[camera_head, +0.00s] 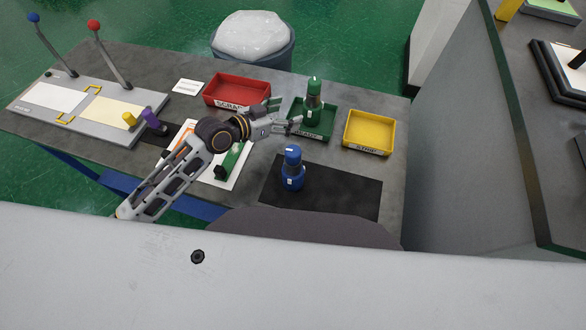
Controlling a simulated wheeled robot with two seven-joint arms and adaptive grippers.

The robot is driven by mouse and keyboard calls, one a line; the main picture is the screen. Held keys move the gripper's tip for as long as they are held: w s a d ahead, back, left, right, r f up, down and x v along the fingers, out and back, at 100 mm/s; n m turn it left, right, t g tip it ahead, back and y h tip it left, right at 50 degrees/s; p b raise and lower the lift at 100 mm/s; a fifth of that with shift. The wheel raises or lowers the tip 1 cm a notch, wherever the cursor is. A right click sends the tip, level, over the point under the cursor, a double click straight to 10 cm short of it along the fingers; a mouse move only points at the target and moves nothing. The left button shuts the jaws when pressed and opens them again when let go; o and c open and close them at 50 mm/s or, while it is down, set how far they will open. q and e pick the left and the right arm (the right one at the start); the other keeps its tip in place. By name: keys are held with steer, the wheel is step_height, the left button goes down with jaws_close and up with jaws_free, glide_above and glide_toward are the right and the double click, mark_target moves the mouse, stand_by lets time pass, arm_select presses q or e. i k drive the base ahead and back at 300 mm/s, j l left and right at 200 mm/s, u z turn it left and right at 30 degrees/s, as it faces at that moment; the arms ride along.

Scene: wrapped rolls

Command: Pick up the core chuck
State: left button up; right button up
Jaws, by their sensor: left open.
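A green stepped cylindrical piece (314,102), which looks like a core chuck, stands upright in the green tray (327,134). A blue piece of similar shape (292,171) stands upright on the black mat (345,190). My left gripper (290,112) is open and empty. Its fingers point right, toward the green piece, at the left side of the green tray. A small gap seems to lie between the fingertips and the green piece; I cannot tell their height difference. My right gripper is not in view.
A red tray (248,82) marked SCRAP stands behind my left gripper, and a yellow tray (370,127) to the right. A fixture board (62,112) with two ball-topped levers is at left. A bin (251,42) stands behind the table. The mat's right part is clear.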

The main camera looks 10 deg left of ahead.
mark_target(292, 176)
steer(key=k+j, duration=0.25)
steer(key=j, duration=0.15)
steer(key=k+j, duration=0.55)
steer(key=j, duration=0.25)
steer(key=k+j, duration=0.25)
steer(key=j, duration=0.15)
